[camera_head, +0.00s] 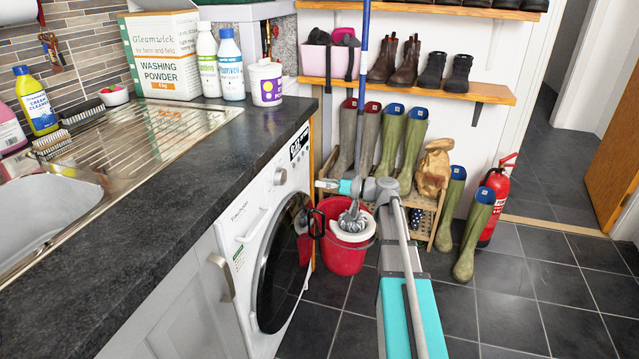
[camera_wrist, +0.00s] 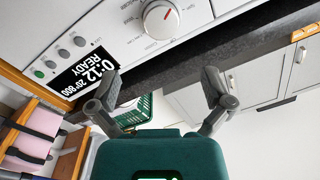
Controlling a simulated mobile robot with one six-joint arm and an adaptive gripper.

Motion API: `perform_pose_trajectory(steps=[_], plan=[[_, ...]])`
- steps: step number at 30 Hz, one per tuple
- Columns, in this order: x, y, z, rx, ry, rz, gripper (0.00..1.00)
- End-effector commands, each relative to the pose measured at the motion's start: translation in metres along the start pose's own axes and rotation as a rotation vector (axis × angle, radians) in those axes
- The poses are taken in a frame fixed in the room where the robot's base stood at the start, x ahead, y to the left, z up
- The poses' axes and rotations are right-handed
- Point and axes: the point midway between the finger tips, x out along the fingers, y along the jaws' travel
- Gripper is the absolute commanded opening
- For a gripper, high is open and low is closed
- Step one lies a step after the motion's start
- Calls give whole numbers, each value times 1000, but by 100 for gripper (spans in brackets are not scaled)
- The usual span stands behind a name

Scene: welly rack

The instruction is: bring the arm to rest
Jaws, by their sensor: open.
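My gripper shows large in the wrist view (camera_wrist: 160,78), its two grey fingers spread wide with nothing between them. In the camera_head view my arm rises from the bottom edge and bends left at its raised joint. A dark loop there beside the washing machine door seems to be my gripper (camera_head: 312,223); its details are too small to read. The wrist view faces the washing machine's control panel (camera_wrist: 110,25), upside down, with its dial (camera_wrist: 160,18). My arm hides part of the floor and boot rack.
The washing machine (camera_head: 251,258) stands under the dark worktop (camera_head: 140,190), close on the left. A red bucket (camera_head: 345,257) with a mop (camera_head: 361,90) stands behind my arm. The boot rack (camera_head: 436,205), loose green boots (camera_head: 472,235) and fire extinguisher (camera_head: 497,200) are beyond. Floor tiles at right are clear.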

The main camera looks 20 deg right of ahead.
Motion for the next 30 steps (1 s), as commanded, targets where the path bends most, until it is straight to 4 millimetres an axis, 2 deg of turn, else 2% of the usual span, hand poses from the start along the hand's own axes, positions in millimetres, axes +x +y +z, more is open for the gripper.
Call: perform_pose_trajectory(steps=[8, 14, 20, 24, 30], plan=[[1, -1, 1, 2, -5, 0, 100], [12, -11, 21, 40, -82, 9, 100], [31, -32, 69, 131, -269, 49, 100], [41, -50, 111, 209, -437, 109, 100], [42, -74, 166, 308, -665, 238, 100]])
